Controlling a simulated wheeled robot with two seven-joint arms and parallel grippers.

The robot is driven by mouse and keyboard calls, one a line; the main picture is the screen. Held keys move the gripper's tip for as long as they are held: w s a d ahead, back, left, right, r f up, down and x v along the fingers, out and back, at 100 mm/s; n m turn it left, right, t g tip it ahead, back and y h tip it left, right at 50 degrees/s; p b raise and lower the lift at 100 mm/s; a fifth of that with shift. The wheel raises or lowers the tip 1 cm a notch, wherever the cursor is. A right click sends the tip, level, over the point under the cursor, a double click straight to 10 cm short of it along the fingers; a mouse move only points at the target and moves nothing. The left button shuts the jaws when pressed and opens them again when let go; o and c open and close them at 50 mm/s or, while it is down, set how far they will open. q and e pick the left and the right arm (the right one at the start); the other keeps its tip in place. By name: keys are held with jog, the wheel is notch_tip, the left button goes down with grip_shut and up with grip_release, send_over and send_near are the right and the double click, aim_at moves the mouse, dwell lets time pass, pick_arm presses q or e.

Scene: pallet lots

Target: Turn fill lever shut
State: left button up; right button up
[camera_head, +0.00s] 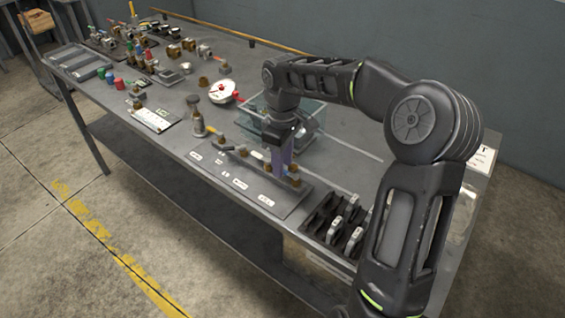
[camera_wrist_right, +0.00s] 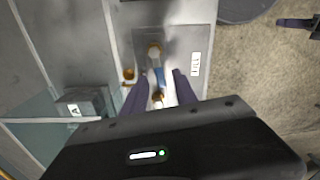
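The fill lever (camera_wrist_right: 160,76) is a small blue handle on a brass valve, seen in the right wrist view beside a white label (camera_wrist_right: 195,63) that seems to read FILL. My right gripper (camera_wrist_right: 158,92) is open, its two purple fingers apart on either side of the lever and brass fitting. Contact cannot be told. In the head view my right gripper (camera_head: 283,168) points down over the right end of the grey valve panel (camera_head: 225,180), near its rightmost label (camera_head: 266,200); the fingers hide most of the lever there.
A clear tank (camera_head: 313,113) stands just behind my right gripper. A black rack (camera_head: 322,217) with several grey-handled items is to its right. A brass valve (camera_head: 198,125) and a white gauge (camera_head: 222,92) stand to the left. More fittings crowd the bench's far end.

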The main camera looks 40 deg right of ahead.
jog(key=shift+f, duration=0.35)
jog(key=shift+c, duration=0.4)
grip_shut()
